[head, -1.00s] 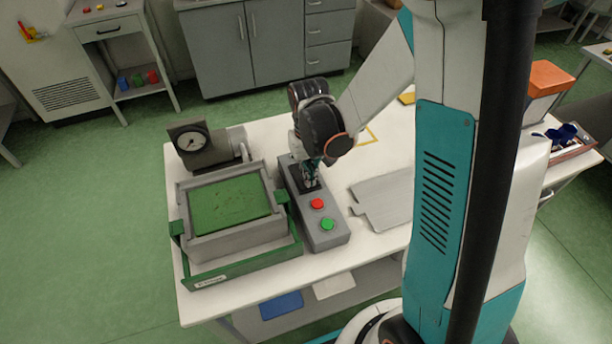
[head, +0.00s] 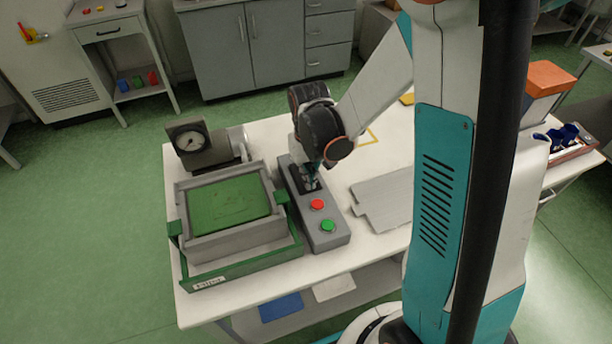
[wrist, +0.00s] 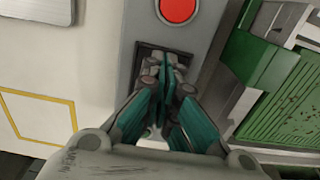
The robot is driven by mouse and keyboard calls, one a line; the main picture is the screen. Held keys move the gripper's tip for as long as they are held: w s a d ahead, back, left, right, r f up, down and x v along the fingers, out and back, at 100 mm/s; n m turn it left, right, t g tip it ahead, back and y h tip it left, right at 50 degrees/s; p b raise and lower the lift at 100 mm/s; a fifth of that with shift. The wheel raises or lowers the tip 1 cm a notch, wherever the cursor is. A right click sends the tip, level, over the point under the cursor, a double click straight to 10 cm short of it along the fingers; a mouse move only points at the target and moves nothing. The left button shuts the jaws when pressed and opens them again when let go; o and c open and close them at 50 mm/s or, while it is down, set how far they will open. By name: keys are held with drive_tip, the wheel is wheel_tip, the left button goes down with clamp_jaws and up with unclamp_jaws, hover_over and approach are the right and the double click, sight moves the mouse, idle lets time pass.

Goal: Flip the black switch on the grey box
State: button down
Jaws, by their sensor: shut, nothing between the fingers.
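The grey box (head: 325,241) is a long control box on the white table, with a red button (head: 317,204) and a green button (head: 327,226) on its top. My gripper (head: 311,182) is shut and points down over the far half of the box. In the wrist view, my gripper (wrist: 168,70) has its teal fingers together, with the tips at a black plate (wrist: 205,63) set in the box top. The red button (wrist: 178,8) lies just beyond the tips. The switch lever itself is hidden by the fingers, so its position and any contact cannot be told.
A grey tray with a green bed (head: 228,206) stands close left of the box. A dial gauge (head: 190,139) is behind it. A flat grey plate (head: 383,203) lies to the right. An orange box (head: 549,78) is at the table's far right.

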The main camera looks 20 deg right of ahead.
wheel_tip(320, 180, up, 7)
drive_tip(key=p, duration=0.4)
drive_tip(key=shift+p, duration=0.3)
idle(0.6)
